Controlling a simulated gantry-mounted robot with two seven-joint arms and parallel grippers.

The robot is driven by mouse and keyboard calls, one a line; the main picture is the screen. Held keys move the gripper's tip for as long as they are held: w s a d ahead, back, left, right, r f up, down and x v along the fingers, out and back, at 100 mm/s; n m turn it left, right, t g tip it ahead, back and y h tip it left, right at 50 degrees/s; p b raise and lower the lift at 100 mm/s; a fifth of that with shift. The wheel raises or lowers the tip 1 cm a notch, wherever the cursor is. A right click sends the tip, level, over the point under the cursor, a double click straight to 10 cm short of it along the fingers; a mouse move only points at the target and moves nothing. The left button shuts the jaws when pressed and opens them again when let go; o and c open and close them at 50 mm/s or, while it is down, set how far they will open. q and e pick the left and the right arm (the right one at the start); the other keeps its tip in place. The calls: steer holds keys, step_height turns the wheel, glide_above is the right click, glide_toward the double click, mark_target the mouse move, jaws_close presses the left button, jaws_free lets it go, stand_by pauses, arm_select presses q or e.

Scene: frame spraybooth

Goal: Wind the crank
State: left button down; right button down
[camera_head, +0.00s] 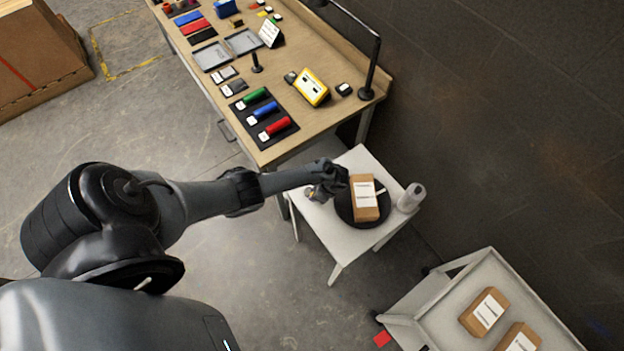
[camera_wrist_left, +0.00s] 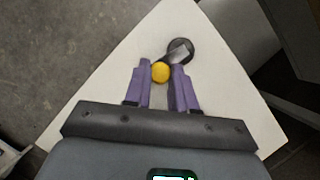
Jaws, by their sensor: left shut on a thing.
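The crank (camera_wrist_left: 180,51) shows in the left wrist view as a dark round hub with a short arm and a yellow ball knob (camera_wrist_left: 160,72). My left gripper (camera_wrist_left: 160,76) is shut on the knob, its purple fingers on either side. In the head view my left gripper (camera_head: 322,190) is over the left part of a small white table (camera_head: 337,255) and largely hides the crank. A black round turntable (camera_head: 345,207) on this table carries an upright brown box (camera_head: 366,213) with white labels. My right gripper is not in view.
A white bottle or roll (camera_head: 411,197) stands at the table's right side. A long wooden workbench (camera_head: 318,115) with coloured cylinders, trays and a lamp (camera_head: 373,75) is behind it. A white cart (camera_head: 440,300) with brown boxes is at lower right.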

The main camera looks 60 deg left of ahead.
arm_select(q)
steer(key=n, duration=0.1)
steer(key=w+n+h+b, duration=0.1)
steer(key=n, duration=0.1)
steer(key=shift+w+f+g, duration=0.1)
steer(key=shift+w+g, duration=0.1)
steer(key=shift+g, duration=0.1)
steer(key=shift+w+a+n+h+b, duration=0.15)
steer(key=shift+w+n+h+b, duration=0.05)
steer(key=shift+n, duration=0.4)
steer(key=shift+w+a+n+h+b, duration=0.1)
steer(key=shift+w+n+h+b, duration=0.1)
steer(key=shift+n, duration=0.4)
steer(key=c, duration=0.9)
jaws_free()
steer(key=shift+g, duration=0.3)
steer(key=shift+c, duration=0.2)
